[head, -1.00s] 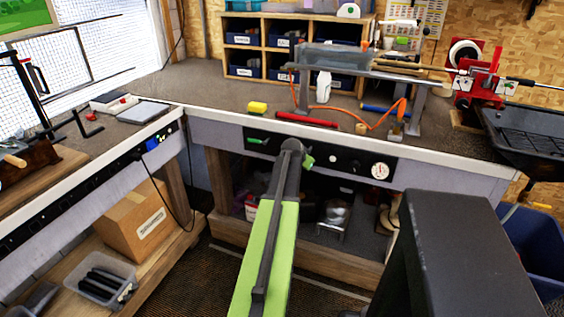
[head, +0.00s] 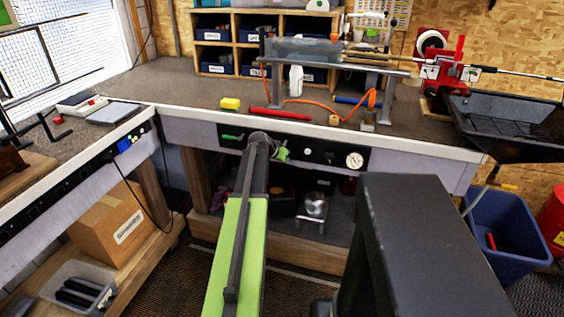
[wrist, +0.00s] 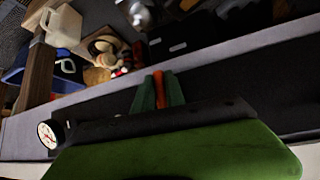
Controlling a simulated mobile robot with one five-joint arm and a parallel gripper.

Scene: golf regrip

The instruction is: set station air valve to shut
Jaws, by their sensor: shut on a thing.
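The gauge also shows in the wrist view (wrist: 47,135). My gripper (wrist: 160,86) has green fingers, shut on a red-orange lever (wrist: 160,92) at the panel. In the head view, my arm hides this lever and most of the gripper; only a bit of green finger shows. The lever's base and exact angle are hidden, and I cannot read any label on it.
A dark tray (head: 505,120) juts out at the right, over a blue bin (head: 505,230). A cardboard box (head: 115,220) sits on the left lower shelf.

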